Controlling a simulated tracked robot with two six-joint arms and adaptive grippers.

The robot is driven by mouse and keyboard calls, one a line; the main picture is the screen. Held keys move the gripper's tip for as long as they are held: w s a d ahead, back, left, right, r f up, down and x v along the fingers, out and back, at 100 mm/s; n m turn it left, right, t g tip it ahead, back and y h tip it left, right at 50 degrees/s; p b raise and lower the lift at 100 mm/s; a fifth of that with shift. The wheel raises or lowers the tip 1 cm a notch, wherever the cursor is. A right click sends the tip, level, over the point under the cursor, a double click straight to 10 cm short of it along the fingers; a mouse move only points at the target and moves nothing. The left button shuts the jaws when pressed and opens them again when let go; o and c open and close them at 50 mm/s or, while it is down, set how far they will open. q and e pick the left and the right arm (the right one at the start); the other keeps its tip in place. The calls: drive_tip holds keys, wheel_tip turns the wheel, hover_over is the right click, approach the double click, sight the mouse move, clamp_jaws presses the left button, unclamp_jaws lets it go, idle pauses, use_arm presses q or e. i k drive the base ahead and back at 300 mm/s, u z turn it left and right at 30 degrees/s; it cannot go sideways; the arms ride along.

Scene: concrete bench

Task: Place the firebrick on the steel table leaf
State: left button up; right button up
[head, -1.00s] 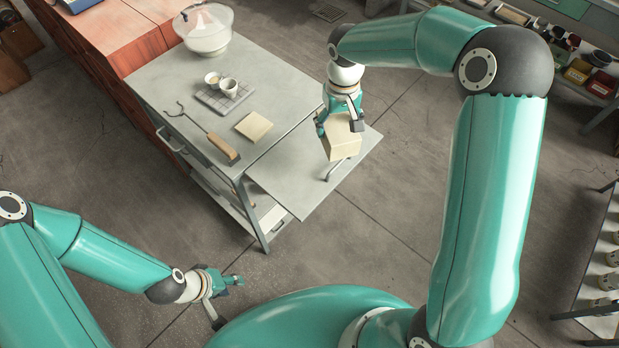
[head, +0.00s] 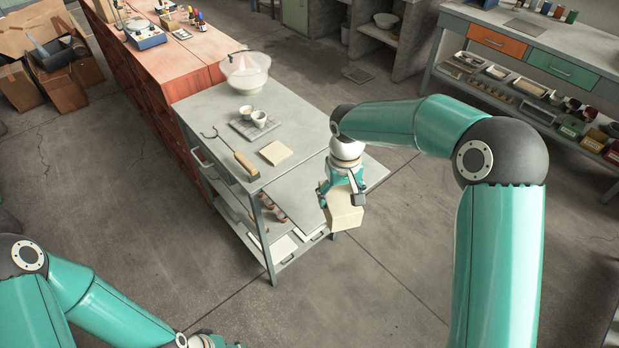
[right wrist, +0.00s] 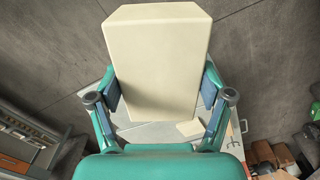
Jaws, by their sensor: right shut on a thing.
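The cream firebrick (head: 344,208) is in my right gripper (head: 342,190), which is shut on it. In the right wrist view the firebrick (right wrist: 158,60) sits between the two finger pads and hides much of what lies beyond. The steel table leaf (head: 372,173) sticks out from the right side of the grey bench, partly hidden behind my gripper and the brick. In the head view the brick overlaps the leaf's outer edge; the gap between them cannot be judged. My left gripper (head: 212,342) is mostly cut off at the bottom edge, its fingers unclear.
Red cabinets (head: 180,70) stand behind. The floor right of the leaf is clear.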

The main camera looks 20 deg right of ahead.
sight(323, 175)
drive_tip(key=u, duration=0.05)
drive_tip(key=i, duration=1)
drive_tip(key=u, duration=0.05)
